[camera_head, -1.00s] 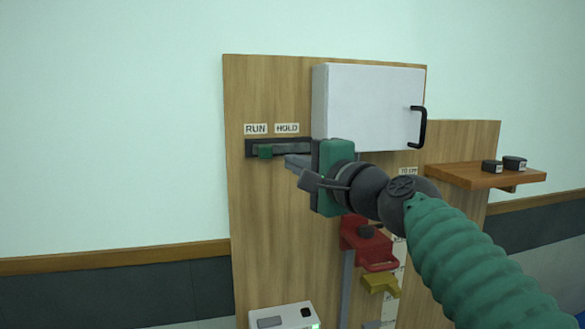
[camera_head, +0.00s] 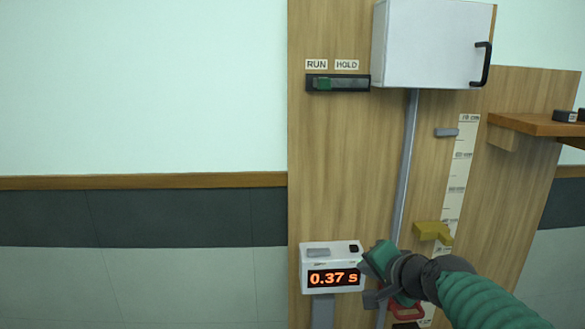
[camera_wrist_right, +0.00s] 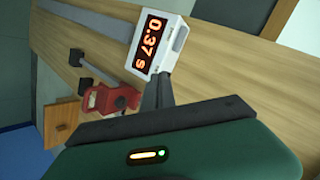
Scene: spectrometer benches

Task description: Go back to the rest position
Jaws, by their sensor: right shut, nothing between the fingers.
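My right gripper (camera_head: 366,270) is low in the head view, in front of the board and beside the timer box's right edge. Its fingers are shut and empty; they also show in the wrist view (camera_wrist_right: 158,90), pointing towards the timer. The white timer box (camera_head: 332,256) reads 0.37 s in orange digits. It also shows in the wrist view (camera_wrist_right: 160,45). My left gripper is in neither view.
The wooden board (camera_head: 345,170) carries a RUN/HOLD slider (camera_head: 337,83), its green knob under RUN. A white cabinet (camera_head: 430,45), vertical rail (camera_head: 404,180), yellow piece (camera_head: 433,231) and red carriage (camera_head: 407,311) are close by. A shelf (camera_head: 540,125) juts out right. The left wall is bare.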

